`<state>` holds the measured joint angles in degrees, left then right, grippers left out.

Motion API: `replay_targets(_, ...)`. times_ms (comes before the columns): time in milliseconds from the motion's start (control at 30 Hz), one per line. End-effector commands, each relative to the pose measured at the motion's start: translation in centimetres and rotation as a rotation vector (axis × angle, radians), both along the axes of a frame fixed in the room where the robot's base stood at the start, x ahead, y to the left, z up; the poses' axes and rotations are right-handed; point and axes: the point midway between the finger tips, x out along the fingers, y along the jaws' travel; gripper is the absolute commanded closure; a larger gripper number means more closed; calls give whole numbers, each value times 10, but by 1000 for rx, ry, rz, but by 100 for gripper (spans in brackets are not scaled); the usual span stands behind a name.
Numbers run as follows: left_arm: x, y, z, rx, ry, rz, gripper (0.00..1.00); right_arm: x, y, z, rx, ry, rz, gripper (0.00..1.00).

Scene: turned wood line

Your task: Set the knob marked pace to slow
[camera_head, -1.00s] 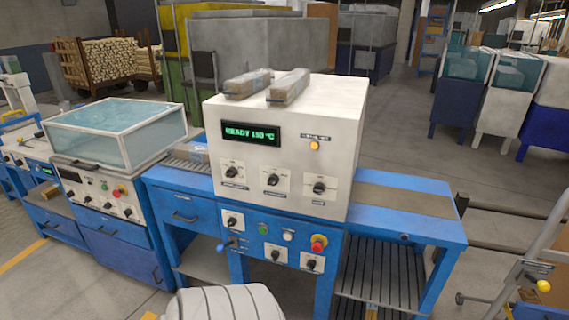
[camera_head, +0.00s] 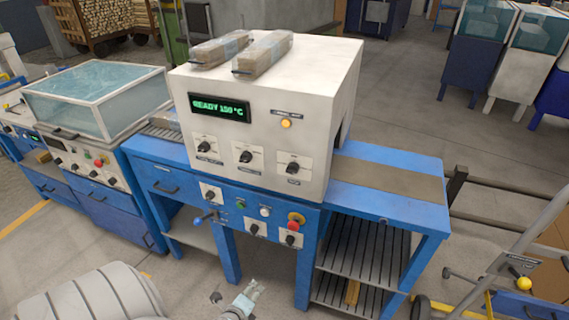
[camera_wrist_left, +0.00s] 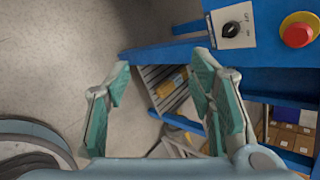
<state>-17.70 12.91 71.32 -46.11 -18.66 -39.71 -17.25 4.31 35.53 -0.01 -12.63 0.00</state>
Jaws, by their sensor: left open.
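The white machine (camera_head: 345,100) carries three black knobs on its front: a left knob (camera_head: 204,147), a middle knob (camera_head: 246,156) and a right knob (camera_head: 292,168). More black knobs sit on the blue panel below, such as the upper left one (camera_head: 210,196). The labels are too small to read, so I cannot tell which is marked pace. My left gripper (camera_head: 236,293) is low in front of the blue frame, apart from every knob. In the left wrist view its fingers (camera_wrist_left: 163,62) are spread and empty, with one black knob (camera_wrist_left: 231,29) beyond them.
A red stop button (camera_head: 294,222) on yellow juts from the blue panel, also in the left wrist view (camera_wrist_left: 297,33). A blue-handled lever (camera_head: 205,217) sticks out left of it. Two wrapped bundles (camera_head: 262,54) lie on the machine. A trolley (camera_head: 510,262) stands at right.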

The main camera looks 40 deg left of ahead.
Motion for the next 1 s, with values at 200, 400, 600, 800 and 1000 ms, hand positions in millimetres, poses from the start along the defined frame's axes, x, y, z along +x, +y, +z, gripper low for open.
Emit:
replay_targets(200, 107, 12, 245, 991, -164, -497, 51, -7, -1, 35, -2, 12, 0, 34)
replay_targets(400, 128, 6, 304, 1265, -185, -546, 51, -1, -4, 37, -5, 1, 1, 34)
replay_targets(600, 175, 21, 303, 1261, -187, -544, 51, 2, -5, 38, -7, -3, 3, 34)
replay_targets(800, 227, 39, 299, 1258, -186, -545, 51, 2, -5, 28, -7, -3, 3, 34)
replay_targets(1000, 252, 48, 299, 1257, -186, -547, 51, 2, -5, 21, -6, -3, 3, 34)
